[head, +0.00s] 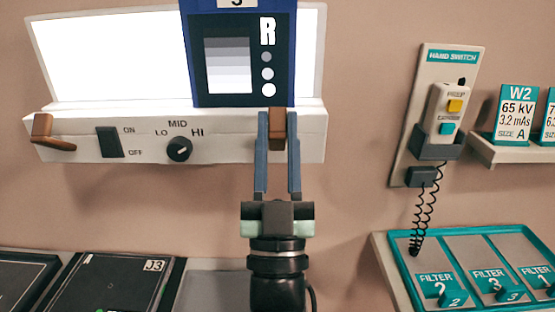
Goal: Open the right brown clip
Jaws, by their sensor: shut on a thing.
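The right brown clip (277,130) sits on the right part of the white light box's front ledge (220,140). My gripper (277,118) comes up from below, with one finger on each side of this clip, shut on it. The fingers partly hide the clip's sides. The left brown clip (50,133) is at the ledge's left end, its lever sticking out to the lower right. A blue-framed film (238,100) marked R stands on the ledge against the lit panel, just behind the right clip.
The ledge has a power switch (110,142) and a dial (179,149). A hand switch with coiled cord (448,110) hangs on the right wall. A teal filter tray (402,270) is at the lower right. A black J3 cassette (110,285) lies at the lower left.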

